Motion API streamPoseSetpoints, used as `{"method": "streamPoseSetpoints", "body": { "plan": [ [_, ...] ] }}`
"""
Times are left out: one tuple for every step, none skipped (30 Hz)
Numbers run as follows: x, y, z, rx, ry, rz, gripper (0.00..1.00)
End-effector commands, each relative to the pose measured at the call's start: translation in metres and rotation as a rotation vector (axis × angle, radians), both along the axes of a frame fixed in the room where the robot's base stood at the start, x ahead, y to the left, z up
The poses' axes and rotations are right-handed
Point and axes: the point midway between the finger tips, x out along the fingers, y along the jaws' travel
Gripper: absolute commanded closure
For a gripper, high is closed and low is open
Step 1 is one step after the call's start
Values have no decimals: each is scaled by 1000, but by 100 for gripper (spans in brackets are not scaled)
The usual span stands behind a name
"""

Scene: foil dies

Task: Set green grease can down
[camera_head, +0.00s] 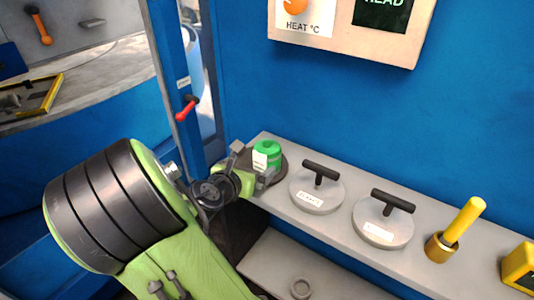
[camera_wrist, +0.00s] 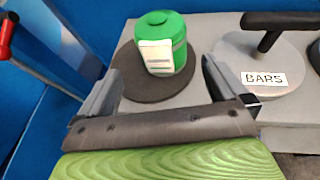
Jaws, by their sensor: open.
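The green grease can (camera_head: 267,154) stands upright on a dark round pad (camera_head: 282,172) at the left end of the grey shelf. In the wrist view the can (camera_wrist: 172,30) has a green lid and a pale label facing me, and the dark pad (camera_wrist: 135,88) shows around its base. My gripper (camera_head: 255,168) is right beside the can in the head view. In the wrist view my gripper (camera_wrist: 160,80) is open, its two fingers apart with the can beyond and between them.
A grey die labelled BARS (camera_wrist: 262,68) with a black handle sits just right of the pad. Another handled die (camera_head: 383,222), a yellow-handled brass tool (camera_head: 455,230) and a yellow box (camera_head: 519,268) stand further right. A blue post with a red lever (camera_head: 186,108) rises at left.

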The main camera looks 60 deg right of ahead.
Motion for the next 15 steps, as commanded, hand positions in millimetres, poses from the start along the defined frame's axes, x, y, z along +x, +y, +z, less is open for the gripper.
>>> {"method": "streamPoseSetpoints", "body": {
  "plan": [
    [-3, -8, 1, 0, 5, -10, 0],
    [-1, -10, 4, -7, 10, -7, 0],
    [0, -14, 5, -11, 10, -5, 0],
    [0, -16, 5, -12, 10, -5, 0],
    [0, -19, 4, -13, 11, -5, 0],
    [0, -23, 2, -10, 11, -6, 0],
    [0, -25, -1, -6, 9, -6, 0],
    [-1, -28, -4, 0, 8, -6, 0],
    [-3, -32, -8, 8, 6, -8, 0],
    [-1, -36, -9, 3, 4, -7, 0],
    [-1, -39, -10, 0, 5, -6, 0],
    [0, -43, -12, 1, 5, -6, 0],
    [0, -46, -13, 1, 4, -5, 0],
    [0, -48, -15, 2, 3, -5, 0],
    [0, -50, -18, 3, 1, -4, 0]
  ]
}}
